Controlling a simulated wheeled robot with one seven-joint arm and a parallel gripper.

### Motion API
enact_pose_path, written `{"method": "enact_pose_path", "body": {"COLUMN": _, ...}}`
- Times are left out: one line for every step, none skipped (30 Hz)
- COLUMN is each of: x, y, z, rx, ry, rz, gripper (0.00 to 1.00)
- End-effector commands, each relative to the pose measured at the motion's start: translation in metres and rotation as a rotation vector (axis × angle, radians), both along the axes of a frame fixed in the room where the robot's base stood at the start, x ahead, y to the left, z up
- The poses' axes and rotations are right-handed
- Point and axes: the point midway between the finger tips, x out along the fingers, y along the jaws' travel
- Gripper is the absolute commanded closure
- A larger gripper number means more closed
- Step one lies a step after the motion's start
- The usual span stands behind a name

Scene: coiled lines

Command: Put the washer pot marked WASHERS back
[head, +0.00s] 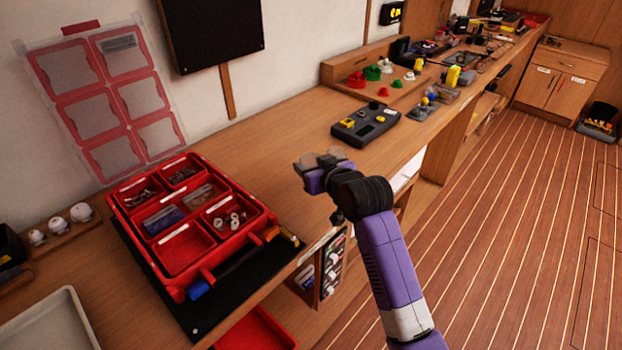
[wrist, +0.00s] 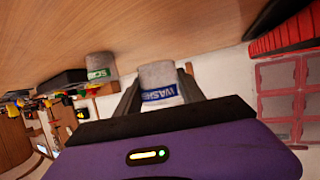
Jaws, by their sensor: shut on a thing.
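In the wrist view a small grey pot (wrist: 160,82) with a blue label, on which I can read the start of WASHERS, is between my fingers. My gripper (wrist: 157,90) is shut on it. In the head view my gripper (head: 318,166) is over the front part of the workbench (head: 270,145), right of the red organiser. The pot is small and partly hidden by the fingers there. A second grey pot (wrist: 100,66) with a green label stands behind and left of it in the wrist view; its lettering is only partly readable. I cannot tell the gap under the held pot.
A red organiser (head: 183,262) with several compartments of small parts sits on a black mat (head: 250,285) at the left. A dark control box (head: 366,126) stands beyond my gripper. Coloured pieces fill a wooden rack (head: 340,92) further back. Bare bench lies left of the control box.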

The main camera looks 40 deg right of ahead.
Motion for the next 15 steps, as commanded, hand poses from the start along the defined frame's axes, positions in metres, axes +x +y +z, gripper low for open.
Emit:
{"method": "enact_pose_path", "body": {"x": 0.000, "y": 0.000, "z": -0.005, "rx": 0.001, "ry": 0.002, "rz": 0.000, "gripper": 0.94}}
{"method": "enact_pose_path", "body": {"x": -0.001, "y": 0.000, "z": -0.008, "rx": 0.001, "ry": 0.004, "rz": 0.000, "gripper": 0.94}}
{"method": "enact_pose_path", "body": {"x": -0.001, "y": 0.000, "z": -0.014, "rx": 0.001, "ry": 0.003, "rz": 0.000, "gripper": 0.94}}
{"method": "enact_pose_path", "body": {"x": -0.001, "y": 0.000, "z": -0.019, "rx": 0.001, "ry": 0.004, "rz": 0.000, "gripper": 0.94}}
{"method": "enact_pose_path", "body": {"x": -0.001, "y": 0.000, "z": -0.024, "rx": 0.002, "ry": 0.005, "rz": 0.000, "gripper": 0.94}}
{"method": "enact_pose_path", "body": {"x": -0.001, "y": 0.000, "z": -0.029, "rx": 0.001, "ry": 0.004, "rz": 0.000, "gripper": 0.94}}
{"method": "enact_pose_path", "body": {"x": -0.001, "y": 0.000, "z": -0.033, "rx": 0.001, "ry": 0.004, "rz": 0.000, "gripper": 0.94}}
{"method": "enact_pose_path", "body": {"x": -0.001, "y": 0.000, "z": -0.037, "rx": 0.001, "ry": 0.003, "rz": 0.000, "gripper": 0.94}}
{"method": "enact_pose_path", "body": {"x": -0.001, "y": 0.000, "z": -0.040, "rx": 0.002, "ry": 0.002, "rz": 0.000, "gripper": 0.94}}
{"method": "enact_pose_path", "body": {"x": -0.001, "y": 0.000, "z": -0.042, "rx": 0.001, "ry": 0.003, "rz": -0.001, "gripper": 0.94}}
{"method": "enact_pose_path", "body": {"x": -0.001, "y": 0.000, "z": -0.043, "rx": 0.000, "ry": 0.001, "rz": -0.001, "gripper": 0.94}}
{"method": "enact_pose_path", "body": {"x": 0.000, "y": 0.000, "z": -0.043, "rx": 0.000, "ry": 0.000, "rz": -0.001, "gripper": 0.94}}
{"method": "enact_pose_path", "body": {"x": 0.000, "y": 0.000, "z": -0.043, "rx": 0.000, "ry": 0.000, "rz": -0.001, "gripper": 0.94}}
{"method": "enact_pose_path", "body": {"x": 0.000, "y": 0.000, "z": -0.043, "rx": -0.001, "ry": -0.001, "rz": -0.001, "gripper": 0.94}}
{"method": "enact_pose_path", "body": {"x": 0.000, "y": 0.000, "z": -0.043, "rx": -0.001, "ry": -0.001, "rz": -0.001, "gripper": 0.94}}
